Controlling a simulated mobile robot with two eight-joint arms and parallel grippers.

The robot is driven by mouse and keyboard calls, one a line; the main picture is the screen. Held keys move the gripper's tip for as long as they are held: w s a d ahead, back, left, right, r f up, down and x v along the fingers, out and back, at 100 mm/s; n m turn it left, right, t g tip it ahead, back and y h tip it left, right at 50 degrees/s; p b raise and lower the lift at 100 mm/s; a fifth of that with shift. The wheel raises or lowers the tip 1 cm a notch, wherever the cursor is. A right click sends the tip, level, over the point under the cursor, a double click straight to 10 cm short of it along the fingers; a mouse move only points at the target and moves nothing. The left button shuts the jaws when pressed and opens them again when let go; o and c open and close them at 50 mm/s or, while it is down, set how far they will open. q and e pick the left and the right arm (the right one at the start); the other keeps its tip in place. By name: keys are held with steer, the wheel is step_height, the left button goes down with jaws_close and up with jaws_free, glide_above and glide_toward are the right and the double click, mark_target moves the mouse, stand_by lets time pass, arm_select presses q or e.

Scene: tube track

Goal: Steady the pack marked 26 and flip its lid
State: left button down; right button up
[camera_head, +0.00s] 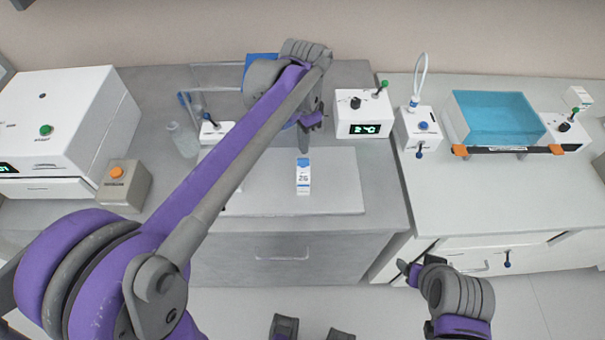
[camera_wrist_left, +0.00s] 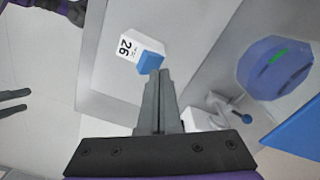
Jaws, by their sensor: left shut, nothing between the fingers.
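The pack marked 26 (camera_head: 303,184) is a small white box with a blue lid (camera_head: 303,163), on a pale mat (camera_head: 340,188). In the left wrist view the pack (camera_wrist_left: 129,47) shows its number, and its blue lid (camera_wrist_left: 150,63) is close to the fingertips. Whether the lid is fully closed is too small to tell. My left gripper (camera_head: 304,150) is shut and empty, just behind the lid; its fingers (camera_wrist_left: 164,74) also show together in the wrist view. Contact with the lid cannot be told. My right gripper (camera_head: 407,272) is low at the front right, away from the pack.
A white box with a green display (camera_head: 364,114) stands behind the pack to the right. A blue-filled bath (camera_head: 497,117) is farther right. A clear bottle (camera_head: 184,140) and an orange-button box (camera_head: 124,184) are to the left. The mat around the pack's right side is free.

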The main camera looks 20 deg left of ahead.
arm_select(q)
steer(key=shift+s+d+r, duration=0.1)
steer(key=shift+s+r, duration=0.05)
steer(key=shift+s, duration=0.1)
arm_select(e)
steer(key=shift+r, duration=0.1)
arm_select(q)
steer(key=shift+s+f, duration=0.3)
arm_select(e)
steer(key=shift+f, duration=0.2)
arm_select(q)
steer(key=shift+f+b, duration=0.4)
steer(key=shift+f, duration=0.1)
step_height(320, 180, up, 7)
steer(key=p, duration=0.4)
arm_select(e)
steer(key=r, duration=0.1)
steer(key=w+r, duration=0.1)
steer(key=r, duration=0.2)
steer(key=shift+w+r, duration=0.35)
steer(key=shift+r, duration=0.05)
